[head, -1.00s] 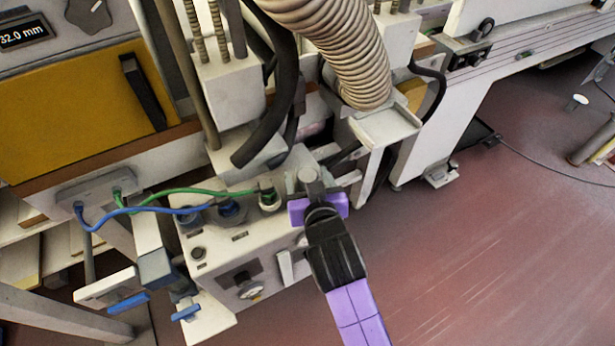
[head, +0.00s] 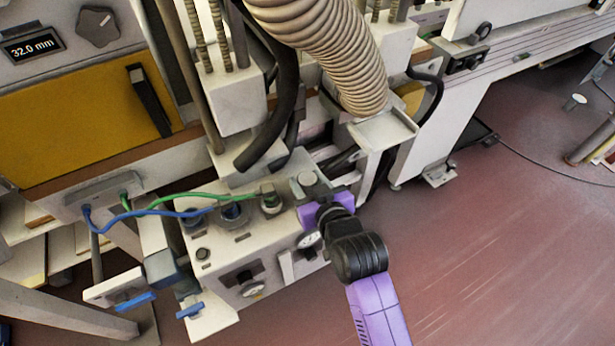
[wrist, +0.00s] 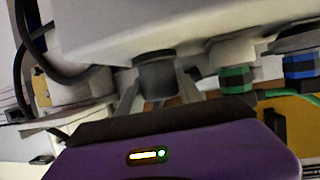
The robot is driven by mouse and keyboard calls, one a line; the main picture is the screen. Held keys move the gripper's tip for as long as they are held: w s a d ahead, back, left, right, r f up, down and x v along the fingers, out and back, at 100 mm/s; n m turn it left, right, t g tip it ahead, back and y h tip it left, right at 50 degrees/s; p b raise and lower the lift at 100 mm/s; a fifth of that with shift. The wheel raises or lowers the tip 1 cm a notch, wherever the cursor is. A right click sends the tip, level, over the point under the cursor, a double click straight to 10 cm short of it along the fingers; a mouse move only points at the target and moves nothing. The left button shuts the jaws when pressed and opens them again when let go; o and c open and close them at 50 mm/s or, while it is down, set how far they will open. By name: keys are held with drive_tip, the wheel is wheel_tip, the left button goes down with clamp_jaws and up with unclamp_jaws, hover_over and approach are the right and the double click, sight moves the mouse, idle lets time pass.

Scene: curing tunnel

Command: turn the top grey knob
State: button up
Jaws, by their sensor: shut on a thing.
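The top grey knob (head: 306,180) stands on the upper face of a pale box, near its right end. In the wrist view the knob (wrist: 157,74) is a short dark grey cylinder between my two pale fingers. My gripper (head: 311,186), with a purple body, reaches it from the lower right and is shut on it. In the wrist view my gripper (wrist: 158,94) has a finger on each side of the knob. The fingers and purple body hide part of the knob in the head view.
Green and blue cable plugs (head: 232,212) sit left of the knob on the pale box (head: 225,262). A ribbed hose (head: 335,55) and black hose hang above. Open floor (head: 480,260) lies to the right.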

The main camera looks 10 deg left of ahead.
idle(0.4)
drive_tip(key=o, duration=1.4)
drive_tip(key=shift+y, duration=0.3)
drive_tip(key=shift+c, duration=0.2)
drive_tip(key=v, duration=0.7)
drive_tip(key=shift+s+d+r, duration=0.1)
drive_tip(key=shift+s, duration=0.25)
